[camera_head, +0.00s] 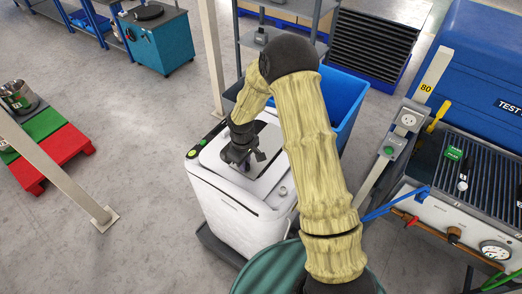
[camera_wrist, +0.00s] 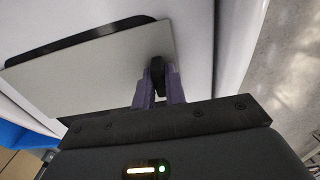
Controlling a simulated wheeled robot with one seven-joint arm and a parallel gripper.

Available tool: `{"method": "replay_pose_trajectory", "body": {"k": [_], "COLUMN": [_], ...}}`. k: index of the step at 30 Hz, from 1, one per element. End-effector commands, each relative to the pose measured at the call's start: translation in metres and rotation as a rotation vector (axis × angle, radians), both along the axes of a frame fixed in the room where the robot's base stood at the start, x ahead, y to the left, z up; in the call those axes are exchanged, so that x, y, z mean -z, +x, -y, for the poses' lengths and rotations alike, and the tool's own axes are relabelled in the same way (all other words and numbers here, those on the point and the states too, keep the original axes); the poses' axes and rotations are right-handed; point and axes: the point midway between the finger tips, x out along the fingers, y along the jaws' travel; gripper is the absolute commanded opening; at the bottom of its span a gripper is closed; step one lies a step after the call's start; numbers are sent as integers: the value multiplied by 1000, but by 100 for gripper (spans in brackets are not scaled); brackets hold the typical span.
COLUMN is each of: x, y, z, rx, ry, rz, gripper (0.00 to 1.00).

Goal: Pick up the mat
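A flat pale grey rectangular sheet, which looks like the mat (camera_head: 272,141), lies on top of a white cabinet (camera_head: 233,211). In the wrist view the mat (camera_wrist: 95,72) overlaps a black strip along its far edge. My gripper (camera_head: 245,157) is low over the mat. In the wrist view my gripper's two purple fingers (camera_wrist: 158,88) are close together by the mat's right end, with a dark piece between their tips. I cannot tell whether the fingers hold the mat's edge.
A blue bin (camera_head: 345,98) stands behind the white cabinet. A workbench with a grooved top (camera_head: 485,185) and gauges is at right. A red and green low platform (camera_head: 50,150) and a post (camera_head: 60,175) are at left. Open floor (camera_head: 140,130) lies between.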

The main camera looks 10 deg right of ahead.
Motion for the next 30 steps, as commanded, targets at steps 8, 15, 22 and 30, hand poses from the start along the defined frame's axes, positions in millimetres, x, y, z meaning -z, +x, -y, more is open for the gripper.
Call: {"method": "replay_pose_trajectory", "body": {"k": [8,15,22,30], "x": [-1,-23,-65,-99], "y": [0,1,2,0], "z": [0,0,0,0], "rx": [0,1,0,1], "ry": [0,1,1,0], "rz": [1,6,6,1], "gripper": [0,0,0,0]}}
